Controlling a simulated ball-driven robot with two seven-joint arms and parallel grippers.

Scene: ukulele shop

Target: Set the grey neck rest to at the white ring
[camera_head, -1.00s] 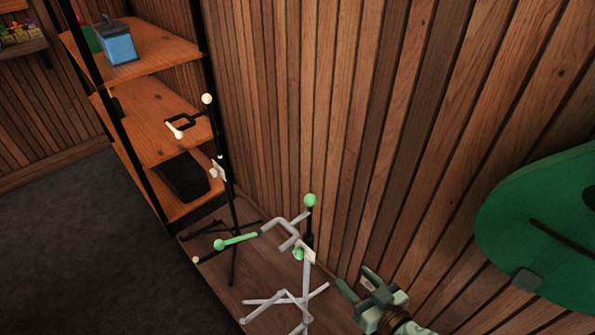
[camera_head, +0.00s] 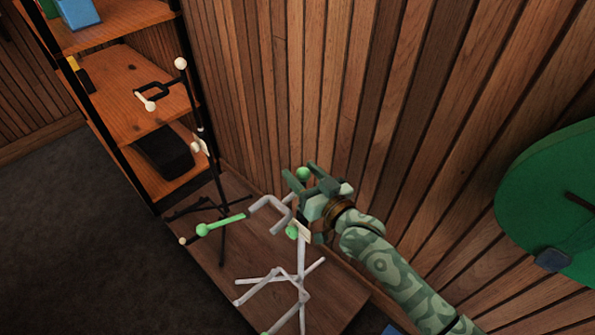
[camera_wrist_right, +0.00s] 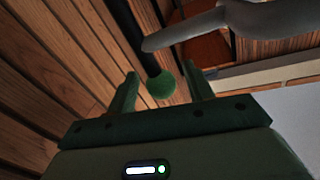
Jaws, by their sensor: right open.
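The grey neck rest (camera_head: 268,203) is a U-shaped yoke on a stand with a dark upper post and pale grey legs. A green ball (camera_head: 303,173) tops that post. My right gripper (camera_head: 302,182) is open, with its fingers around or very near the ball. In the right wrist view, the green ball (camera_wrist_right: 162,86) shows between the two open fingers, and the grey neck rest (camera_wrist_right: 225,17) lies beyond them. The gripper and arm hide part of the post. I cannot make out a white ring. My left gripper is out of view.
A similar black stand (camera_head: 197,110) with cream knobs stands to the left. A green-tipped rod (camera_head: 222,223) lies between the stands. Wooden shelves (camera_head: 135,95) are at the left, a slatted wall (camera_head: 400,90) is behind, and a large green disc (camera_head: 545,190) is at the right.

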